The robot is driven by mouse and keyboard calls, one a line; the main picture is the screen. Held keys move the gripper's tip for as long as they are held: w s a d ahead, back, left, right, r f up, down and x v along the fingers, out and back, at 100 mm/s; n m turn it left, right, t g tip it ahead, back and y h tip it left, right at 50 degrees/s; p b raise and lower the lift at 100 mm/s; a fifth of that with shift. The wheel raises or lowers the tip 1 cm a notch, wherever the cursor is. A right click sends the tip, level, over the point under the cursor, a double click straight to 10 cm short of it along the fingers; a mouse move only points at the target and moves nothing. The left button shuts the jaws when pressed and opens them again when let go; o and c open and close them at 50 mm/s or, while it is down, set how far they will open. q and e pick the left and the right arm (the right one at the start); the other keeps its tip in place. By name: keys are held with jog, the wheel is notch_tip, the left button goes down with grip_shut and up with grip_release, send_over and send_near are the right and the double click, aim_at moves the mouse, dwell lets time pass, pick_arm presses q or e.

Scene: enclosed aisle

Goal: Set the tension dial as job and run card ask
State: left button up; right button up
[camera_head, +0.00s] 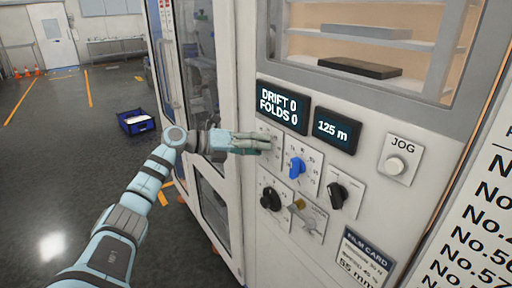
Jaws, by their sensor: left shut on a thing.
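My left gripper (252,143) is at the control panel (372,150), over the upper-left dial plate (267,130). It is shut on that dial's knob, which the fingers hide. A blue knob (296,168) sits on a plate just right of it. Below are a black knob (338,194), another black knob (270,199) and a plate with a brass-and-grey lever (305,213). The dial labels are too small to read, so I cannot tell which is the tension dial. A film card (363,262) reads 55 mm. My right gripper is not in view.
One display (282,107) reads DRIFT 0, FOLDS 0; another (332,130) reads 125 m. A JOG button (396,164) is to the right. A white chart (478,220) lists several numbers. A blue crate (136,122) stands on the open floor at left.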

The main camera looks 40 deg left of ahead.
pick_arm(q)
jog(key=o, duration=1.1)
jog(key=shift+o, duration=0.2)
jog(key=shift+s, duration=0.1)
jog(key=v, duration=0.7)
jog(key=shift+a, duration=0.15)
jog(key=shift+a, duration=0.1)
